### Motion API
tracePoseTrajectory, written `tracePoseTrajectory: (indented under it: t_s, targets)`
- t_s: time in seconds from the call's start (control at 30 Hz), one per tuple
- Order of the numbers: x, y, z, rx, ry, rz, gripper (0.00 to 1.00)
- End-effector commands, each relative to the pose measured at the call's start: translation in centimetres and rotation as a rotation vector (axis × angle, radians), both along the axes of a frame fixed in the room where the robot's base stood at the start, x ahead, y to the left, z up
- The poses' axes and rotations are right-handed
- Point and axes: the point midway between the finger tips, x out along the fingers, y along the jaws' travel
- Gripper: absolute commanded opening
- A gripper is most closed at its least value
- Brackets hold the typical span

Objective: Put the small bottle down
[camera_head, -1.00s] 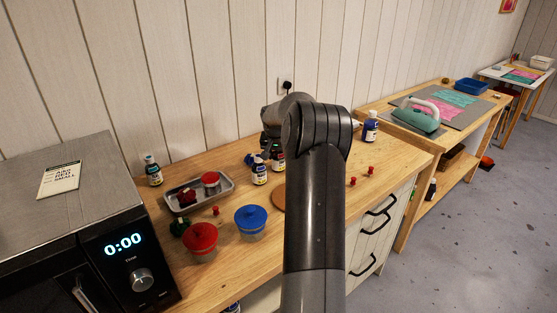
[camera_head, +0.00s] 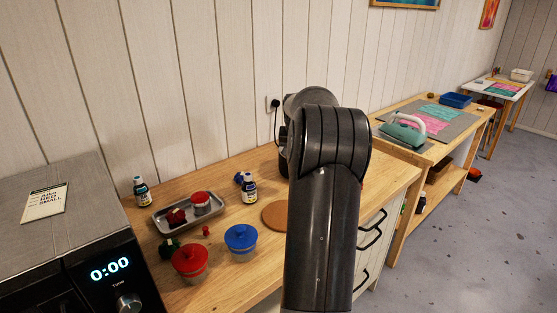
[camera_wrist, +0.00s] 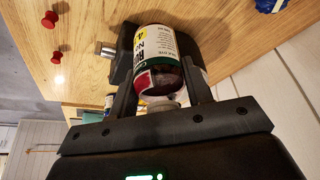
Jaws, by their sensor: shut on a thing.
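The small bottle (camera_wrist: 155,60) shows in the wrist view, with dark red contents and a white and yellow label. My gripper (camera_wrist: 160,82) is shut on it, one finger on each side. The bottle's cap end points toward the wrist camera and its base toward the wooden counter (camera_wrist: 95,20). I cannot tell whether the base touches the wood. In the head view my arm hides the gripper and the held bottle above the wooden counter (camera_head: 215,270).
Another bottle (camera_head: 249,189) stands left of my arm by a round cork mat (camera_head: 273,215). A metal tray (camera_head: 166,227), a red pot (camera_head: 190,263), a blue pot (camera_head: 241,241) and a teal-topped bottle (camera_head: 141,191) are farther left. Red pins (camera_wrist: 56,57) stand on the wood.

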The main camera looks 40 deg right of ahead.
Motion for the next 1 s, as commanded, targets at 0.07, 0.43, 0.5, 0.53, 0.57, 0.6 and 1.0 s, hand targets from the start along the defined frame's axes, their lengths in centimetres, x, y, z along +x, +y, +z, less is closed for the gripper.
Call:
tracePoseTrajectory:
  t_s: [0.07,0.43,0.5,0.53,0.57,0.6,1.0]
  targets:
    - [-0.5,-0.3,0.4,0.001,-0.001,-0.002,0.20]
    - [4.4,3.2,0.6,0.004,0.004,0.149,0.20]
    - [7.1,5.4,0.6,0.005,0.005,0.234,0.20]
    - [8.4,6.5,0.7,0.005,0.006,0.274,0.20]
    - [9.6,7.6,0.7,0.005,0.007,0.315,0.20]
    - [11.2,9.2,0.7,0.005,0.007,0.370,0.20]
    - [21.2,22.2,0.8,0.001,0.002,0.773,0.20]
